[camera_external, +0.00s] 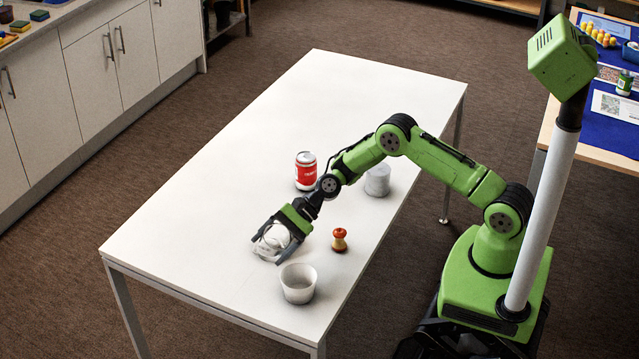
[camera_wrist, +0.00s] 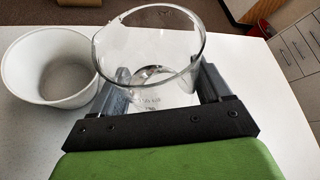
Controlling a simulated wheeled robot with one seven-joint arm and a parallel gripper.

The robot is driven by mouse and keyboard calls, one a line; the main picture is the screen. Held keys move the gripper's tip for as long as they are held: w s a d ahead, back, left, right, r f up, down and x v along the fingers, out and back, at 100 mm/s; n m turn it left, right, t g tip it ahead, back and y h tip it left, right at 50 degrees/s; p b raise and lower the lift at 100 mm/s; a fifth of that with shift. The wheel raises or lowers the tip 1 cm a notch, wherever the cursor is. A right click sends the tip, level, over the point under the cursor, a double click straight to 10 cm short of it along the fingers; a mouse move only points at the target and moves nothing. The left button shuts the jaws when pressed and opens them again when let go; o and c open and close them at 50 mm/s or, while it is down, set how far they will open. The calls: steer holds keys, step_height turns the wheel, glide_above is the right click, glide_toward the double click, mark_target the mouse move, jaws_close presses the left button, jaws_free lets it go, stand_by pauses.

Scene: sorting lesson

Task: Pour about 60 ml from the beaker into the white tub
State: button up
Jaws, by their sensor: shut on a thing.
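A clear glass beaker (camera_wrist: 148,45) with printed marks is between the fingers of my gripper (camera_wrist: 165,80), which is shut on it. In the external view the beaker (camera_external: 267,249) is low over the table's near-left part, partly hidden by my gripper (camera_external: 275,241). I cannot tell whether its base touches the table, nor its liquid level. The white tub (camera_external: 298,290) stands upright on the table, in front of and slightly right of the beaker. In the wrist view the tub (camera_wrist: 45,70) is just left of the beaker, open at the top; no liquid shows inside.
A red and white can (camera_external: 306,172) and a pale grey container (camera_external: 377,181) stand farther back on the white table (camera_external: 210,190). The table's far half and left side are clear.

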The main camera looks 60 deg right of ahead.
steer(key=shift+w+d+r+m+g+p, duration=0.2)
steer(key=shift+w+r+m+g+p, duration=0.15)
steer(key=shift+w+r+p, duration=0.2)
steer(key=shift+w+d+m+g+y, duration=0.15)
steer(key=shift+m+g+y, duration=0.1)
steer(key=shift+m+y, duration=0.15)
steer(key=m+b, duration=0.1)
steer(key=w+f+m+g+b, duration=0.1)
steer(key=b, duration=0.1)
steer(key=shift+d+y, duration=0.25)
steer(key=shift+y, duration=0.15)
steer(key=shift+r, duration=0.1)
